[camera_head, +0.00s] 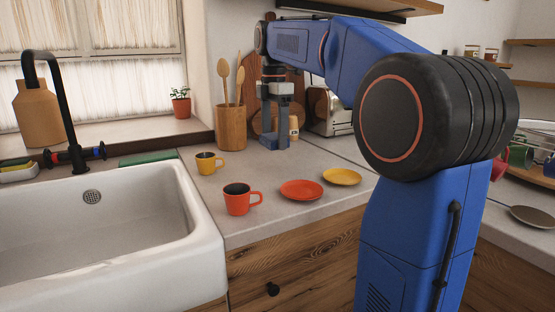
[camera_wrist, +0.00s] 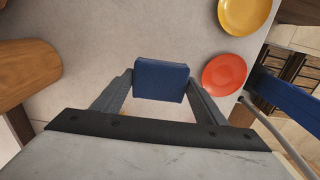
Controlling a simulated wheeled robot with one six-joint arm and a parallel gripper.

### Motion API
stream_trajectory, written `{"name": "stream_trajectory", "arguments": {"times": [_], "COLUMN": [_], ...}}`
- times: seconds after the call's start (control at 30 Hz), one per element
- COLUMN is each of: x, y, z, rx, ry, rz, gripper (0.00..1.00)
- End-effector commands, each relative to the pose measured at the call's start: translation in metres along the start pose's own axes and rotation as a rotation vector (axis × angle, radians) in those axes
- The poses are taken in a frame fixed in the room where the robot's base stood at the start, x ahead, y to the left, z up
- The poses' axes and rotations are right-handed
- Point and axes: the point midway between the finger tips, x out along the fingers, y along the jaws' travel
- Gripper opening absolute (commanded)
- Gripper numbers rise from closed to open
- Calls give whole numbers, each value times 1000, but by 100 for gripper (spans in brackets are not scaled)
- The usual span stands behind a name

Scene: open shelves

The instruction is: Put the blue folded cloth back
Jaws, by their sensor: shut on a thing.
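The blue folded cloth (camera_wrist: 161,80) is a dark blue, squarish block in the wrist view. My gripper (camera_wrist: 160,92) is shut on it, with one finger at each side. In the head view my gripper (camera_head: 276,134) points down over the back of the counter, right of the wooden utensil holder. The cloth is hard to tell from the fingers there, and I cannot tell whether it touches the counter.
The counter holds a yellow mug (camera_head: 208,163), an orange mug (camera_head: 238,199), a red plate (camera_head: 301,190) and a yellow plate (camera_head: 342,176). The utensil holder (camera_head: 231,128) stands close left of my gripper. A green flat item (camera_head: 148,158) lies behind the sink (camera_head: 110,215).

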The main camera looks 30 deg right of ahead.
Motion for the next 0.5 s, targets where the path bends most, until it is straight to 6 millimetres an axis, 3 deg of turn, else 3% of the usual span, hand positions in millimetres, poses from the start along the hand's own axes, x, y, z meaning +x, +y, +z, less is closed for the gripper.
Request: {"name": "stream_trajectory", "arguments": {"times": [0.17,0.5], "x": [-5,-18], "y": [24,94], "z": [11,50], "rx": [0,1], "ry": [0,0], "rz": [-2,0], "gripper": [45,45]}}
